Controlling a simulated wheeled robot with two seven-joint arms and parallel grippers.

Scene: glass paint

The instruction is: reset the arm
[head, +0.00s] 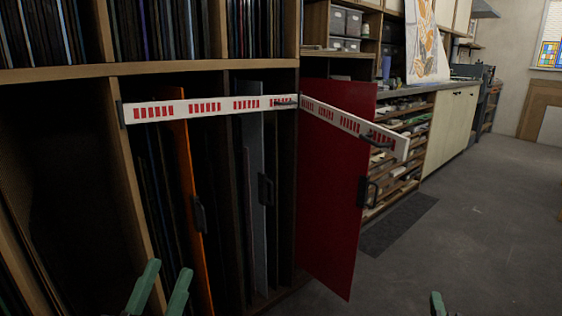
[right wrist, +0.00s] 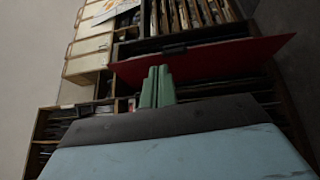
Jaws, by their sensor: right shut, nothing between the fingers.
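My left gripper (head: 170,268) shows its two green fingers at the bottom left of the head view, in front of the lower rack. The fingers are apart with nothing between them. My right gripper (head: 437,303) shows only as a green tip at the bottom edge, right of the red panel, above the floor. In the right wrist view my right gripper (right wrist: 158,72) has its green fingers pressed together and empty. Both arms are mostly out of the head view.
A wooden rack (head: 180,72) holds upright glass sheets, including an orange sheet (head: 187,185). A white bar with red marks (head: 170,111) crosses it; a second bar (head: 340,119) juts out right. A red panel (head: 327,200) stands angled outward. The grey floor (head: 480,220) is open at right.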

